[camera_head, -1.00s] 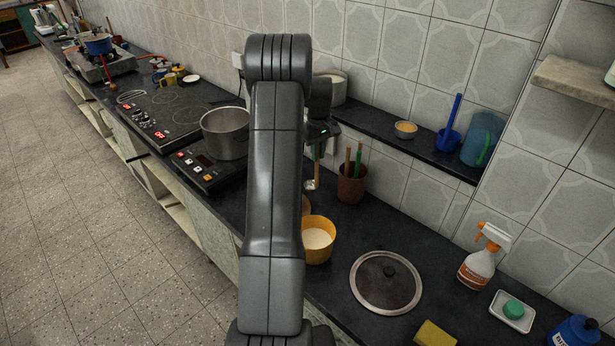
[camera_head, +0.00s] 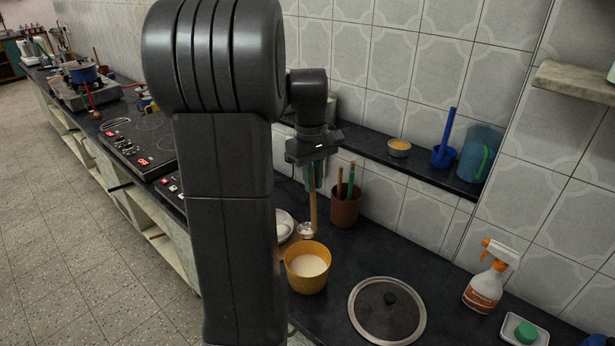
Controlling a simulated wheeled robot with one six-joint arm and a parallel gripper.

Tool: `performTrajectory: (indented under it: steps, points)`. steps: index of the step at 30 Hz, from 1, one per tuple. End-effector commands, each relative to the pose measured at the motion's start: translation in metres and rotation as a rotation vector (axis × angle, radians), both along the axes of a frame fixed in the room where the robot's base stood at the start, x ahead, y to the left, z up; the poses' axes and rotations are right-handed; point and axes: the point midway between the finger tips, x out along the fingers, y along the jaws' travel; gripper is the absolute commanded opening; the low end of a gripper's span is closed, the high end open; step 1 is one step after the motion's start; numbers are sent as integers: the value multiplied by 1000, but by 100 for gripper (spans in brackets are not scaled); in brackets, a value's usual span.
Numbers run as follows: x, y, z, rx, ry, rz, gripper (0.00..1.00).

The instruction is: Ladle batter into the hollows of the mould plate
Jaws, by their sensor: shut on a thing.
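My gripper (camera_head: 315,174) hangs fingers-down over the counter, shut on the handle of a ladle (camera_head: 313,212). The ladle hangs roughly upright, and its small shiny cup is just behind and above the yellow tub's far rim. The yellow tub (camera_head: 292,275) stands on the counter below and holds pale batter (camera_head: 307,265). Whether the cup holds batter is too small to tell. A pale round dish (camera_head: 284,224) shows left of the ladle, partly hidden by my arm. I cannot make out the mould plate or its hollows.
A pot lid (camera_head: 387,311) lies right of the tub. A brown utensil pot (camera_head: 346,207) stands behind. A spray bottle (camera_head: 487,283) and a soap dish (camera_head: 524,330) are at the right. The wall ledge (camera_head: 415,166) holds a small bowl (camera_head: 399,148) and blue vessels.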

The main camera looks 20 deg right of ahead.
Motion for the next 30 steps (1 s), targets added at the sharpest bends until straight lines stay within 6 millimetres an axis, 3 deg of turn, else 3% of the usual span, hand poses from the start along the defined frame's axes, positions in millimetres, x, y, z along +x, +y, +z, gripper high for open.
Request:
performTrajectory:
  steps: [3, 9, 30]
  points:
    - [-17, 3, 3, -1, 7, -4, 0]
    - [-28, 5, 4, 0, 16, -6, 0]
    - [-15, 5, -51, 0, 16, -7, 0]
